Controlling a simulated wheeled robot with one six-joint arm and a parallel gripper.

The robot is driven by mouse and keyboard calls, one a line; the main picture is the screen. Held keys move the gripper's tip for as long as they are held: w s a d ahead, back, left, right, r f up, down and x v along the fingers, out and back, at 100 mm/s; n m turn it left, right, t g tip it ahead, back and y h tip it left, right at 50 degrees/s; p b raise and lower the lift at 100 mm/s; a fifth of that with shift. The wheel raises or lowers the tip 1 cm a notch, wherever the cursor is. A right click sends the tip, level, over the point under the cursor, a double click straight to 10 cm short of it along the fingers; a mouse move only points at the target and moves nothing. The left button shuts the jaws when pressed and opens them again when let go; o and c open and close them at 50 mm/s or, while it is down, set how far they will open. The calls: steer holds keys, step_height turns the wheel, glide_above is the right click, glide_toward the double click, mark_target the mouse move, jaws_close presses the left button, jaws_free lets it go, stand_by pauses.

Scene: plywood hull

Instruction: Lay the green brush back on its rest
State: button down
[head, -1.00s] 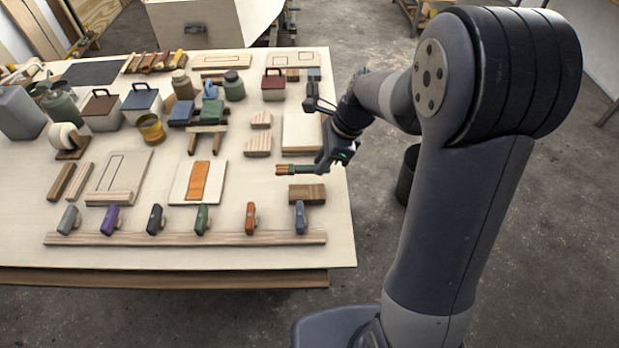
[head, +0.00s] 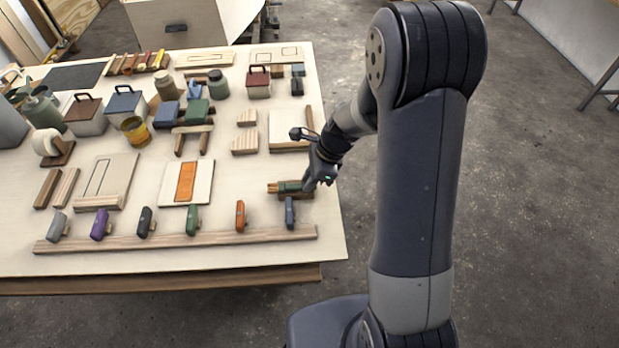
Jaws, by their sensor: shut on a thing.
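The green brush (head: 287,186) is in my gripper (head: 310,184), near the right side of the table. It lies roughly level, its brown bristle end pointing left. My gripper is shut on its right end, and the fingertips are hard to make out. A small brown wooden block (head: 298,195), which looks like the brush's rest, is directly under the brush in the picture and mostly hidden by it. I cannot tell whether the brush touches the block or is just above it.
A long wooden strip (head: 180,242) with several coloured upright handles runs along the front, the blue handle (head: 290,213) closest to the brush. A panel with an orange inlay (head: 187,181) lies left. A pale board (head: 288,132) and wooden wedges (head: 245,144) lie behind. The table's right edge is close.

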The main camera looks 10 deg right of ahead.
steer(key=c, duration=1.3)
jaws_free()
steer(key=v, duration=1.2)
steer(key=shift+b, duration=0.4)
steer(key=x, duration=1.2)
steer(key=shift+f+p, duration=0.25)
steer(key=shift+p, duration=0.15)
step_height(320, 180, up, 3)
steer(key=shift+f, duration=0.15)
steer(key=shift+r, duration=0.7)
